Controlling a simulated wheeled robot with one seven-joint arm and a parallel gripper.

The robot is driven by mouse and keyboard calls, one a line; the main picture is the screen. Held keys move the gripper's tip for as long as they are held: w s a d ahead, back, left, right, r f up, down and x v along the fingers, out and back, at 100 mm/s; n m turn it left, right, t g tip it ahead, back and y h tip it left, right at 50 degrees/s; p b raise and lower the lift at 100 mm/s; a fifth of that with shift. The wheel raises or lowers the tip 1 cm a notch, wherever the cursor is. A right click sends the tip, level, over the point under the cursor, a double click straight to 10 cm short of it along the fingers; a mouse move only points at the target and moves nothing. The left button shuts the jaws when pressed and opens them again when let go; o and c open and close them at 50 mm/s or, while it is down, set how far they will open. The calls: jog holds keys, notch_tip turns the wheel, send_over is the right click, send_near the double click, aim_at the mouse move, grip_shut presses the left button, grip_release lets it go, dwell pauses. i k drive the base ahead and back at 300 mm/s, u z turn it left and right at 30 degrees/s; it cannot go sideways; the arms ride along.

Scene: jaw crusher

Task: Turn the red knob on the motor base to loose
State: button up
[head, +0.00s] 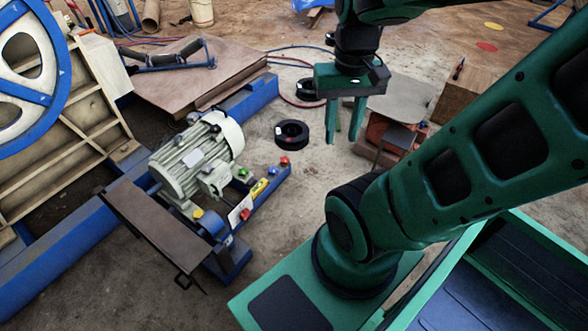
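The electric motor (196,158) is pale grey-green and sits on a blue motor base (268,186) left of centre. One red knob (284,160) is at the far right end of the base's blue rail. A second red knob (245,214) is nearer, beside a white label. I cannot tell the setting of either knob. My gripper (343,136) is green and points down, to the right of the motor base and apart from it. Its two fingers are spread with nothing between them.
A green knob (243,172) and a yellow knob (198,213) are also by the motor. A black ring (292,134) lies on the floor between motor and gripper. A large blue-rimmed wheel (62,62) stands at left. A brown box (462,94) is right of my gripper.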

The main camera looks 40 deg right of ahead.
aim_at(284, 160)
jog(key=k, duration=0.6)
jog(key=z, duration=0.6)
jog(key=i, duration=1)
jog(key=z, duration=0.4)
jog(key=i, duration=1.25)
jog(key=u, duration=0.35)
